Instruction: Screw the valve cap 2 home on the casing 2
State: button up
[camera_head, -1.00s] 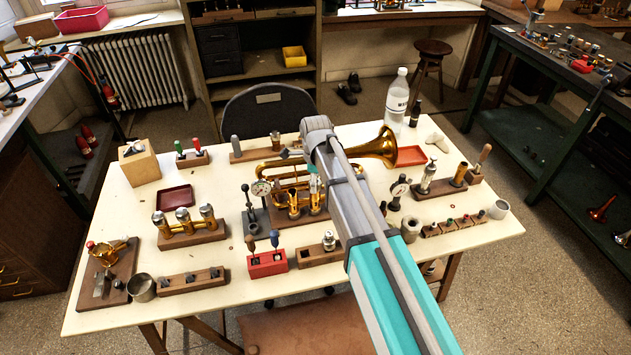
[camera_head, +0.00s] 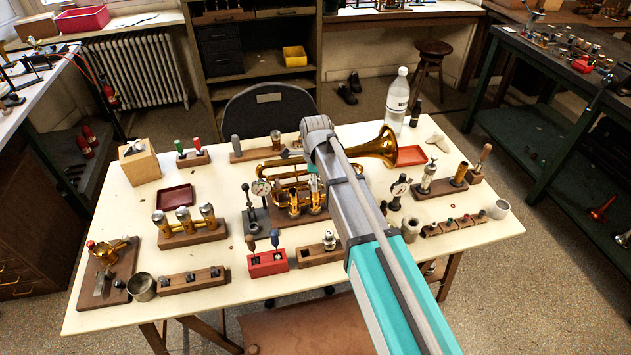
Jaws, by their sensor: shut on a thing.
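The brass horn (camera_head: 384,147) lies in its wooden stand (camera_head: 283,219) at the middle of the table, its bell to the right. Upright brass valve casings stand at its front; one casing (camera_head: 294,208) is clear, and another casing (camera_head: 315,205) is directly below my gripper (camera_head: 314,186). I take this one to be casing 2. My gripper points down close over it and is partly hidden by my wrist. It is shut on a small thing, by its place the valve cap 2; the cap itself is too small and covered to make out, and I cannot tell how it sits.
A red tool block (camera_head: 267,265) and a wooden block (camera_head: 318,257) stand in front. A rack with valves (camera_head: 192,237) is at left.

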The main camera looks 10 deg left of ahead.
jog(key=shift+w, duration=0.15)
dwell(0.7)
jog(key=o, duration=1.1)
jog(key=shift+o, duration=0.4)
notch_tip(320, 180, up, 14)
jog(key=p, duration=1.4)
jog(key=s+d+f+n+b, duration=0.3)
jog(key=d+n, duration=0.2)
jog(key=d, duration=0.4)
jog(key=s+d+f+n+b, duration=0.3)
jog(key=s+d+n, duration=0.1)
jog(key=d, duration=0.5)
jog(key=s+d+f+n+b, duration=0.3)
jog(key=d+n, duration=0.2)
jog(key=d, duration=0.5)
jog(key=shift+s+n, duration=0.3)
